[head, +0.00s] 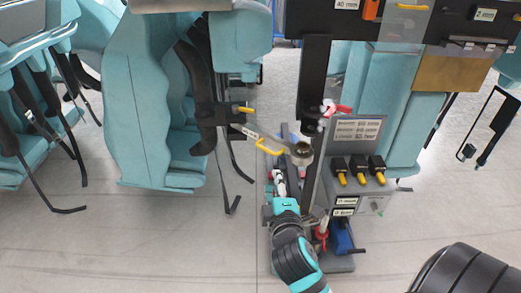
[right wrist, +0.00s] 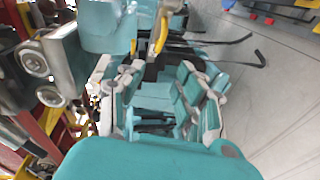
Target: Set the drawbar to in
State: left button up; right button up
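A short grey bar with a ring at its end (head: 301,153), which looks like the drawbar, sticks out slantwise between the teal seat car and the dark post. A yellow handle (head: 268,148) sits beside it. I cannot tell its in or out setting. My right gripper (head: 279,183) is below the ring, apart from it as far as I can see; its fingertips are small and cluttered there. In the right wrist view its teal fingers (right wrist: 163,95) look spread with nothing clearly between them. A yellow handle (right wrist: 162,30) shows beyond them. My left gripper is not in view.
A grey control box (head: 353,140) with several yellow-tipped black switches stands right of my right arm. A dark upright post (head: 313,80) rises close by. Teal seats (head: 145,110) with hanging black straps fill the left. The floor (head: 130,240) at lower left is clear.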

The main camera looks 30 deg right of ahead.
jog(key=p, duration=0.1)
send_near(267, 151)
jog(key=p+x, duration=0.1)
jog(key=x, duration=0.9)
jog(key=shift+w+d+f+p, duration=0.1)
jog(key=shift+w+d+p, duration=0.2)
jog(key=shift+p, duration=0.1)
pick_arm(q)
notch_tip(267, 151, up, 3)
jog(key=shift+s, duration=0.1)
pick_arm(e)
jog(key=shift+a, duration=0.1)
grip_shut()
